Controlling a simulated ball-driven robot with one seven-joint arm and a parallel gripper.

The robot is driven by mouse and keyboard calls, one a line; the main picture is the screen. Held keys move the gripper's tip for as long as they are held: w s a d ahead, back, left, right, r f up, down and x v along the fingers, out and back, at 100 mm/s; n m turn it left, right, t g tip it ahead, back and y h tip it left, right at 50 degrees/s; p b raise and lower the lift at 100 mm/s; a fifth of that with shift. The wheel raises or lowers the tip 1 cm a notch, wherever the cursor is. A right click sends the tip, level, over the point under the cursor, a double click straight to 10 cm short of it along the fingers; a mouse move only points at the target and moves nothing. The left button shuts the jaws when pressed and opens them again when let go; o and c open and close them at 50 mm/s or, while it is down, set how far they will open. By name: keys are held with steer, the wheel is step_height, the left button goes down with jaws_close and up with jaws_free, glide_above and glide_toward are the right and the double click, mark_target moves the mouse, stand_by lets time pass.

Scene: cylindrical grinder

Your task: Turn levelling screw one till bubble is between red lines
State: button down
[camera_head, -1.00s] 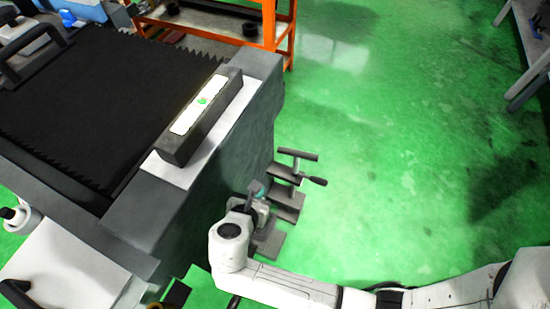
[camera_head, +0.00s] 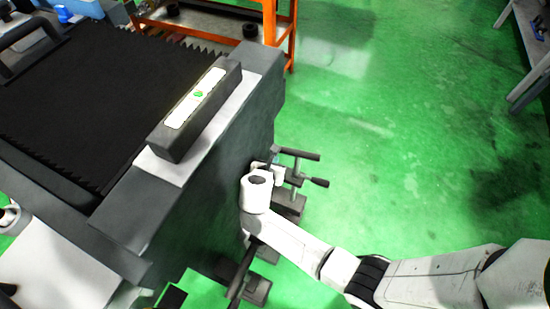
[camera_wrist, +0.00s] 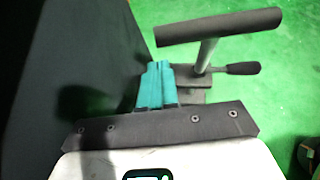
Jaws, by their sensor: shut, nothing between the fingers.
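A dark spirit level (camera_head: 172,147) lies on the machine's top edge in the head view. Its green bubble (camera_head: 198,94) is near the middle of the pale window; I cannot make out the red lines. A levelling screw with a T-bar handle (camera_head: 300,154) stands low beside the machine's side. In the wrist view its bar (camera_wrist: 220,25) is just beyond my gripper's teal fingers (camera_wrist: 157,82), which are shut, empty and apparently apart from it. In the head view my wrist mostly hides the fingers. Another screw handle (camera_head: 240,275) stands nearer. I cannot tell which is screw one.
The grey machine side (camera_head: 215,180) is close on the left of my arm. An orange rack (camera_head: 268,25) stands at the back. The green floor (camera_head: 400,150) to the right is clear up to a grey table (camera_head: 530,60).

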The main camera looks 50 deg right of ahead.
steer(key=shift+w+d+r, duration=0.15)
steer(key=shift+w+d, duration=0.25)
steer(key=shift+d, duration=0.3)
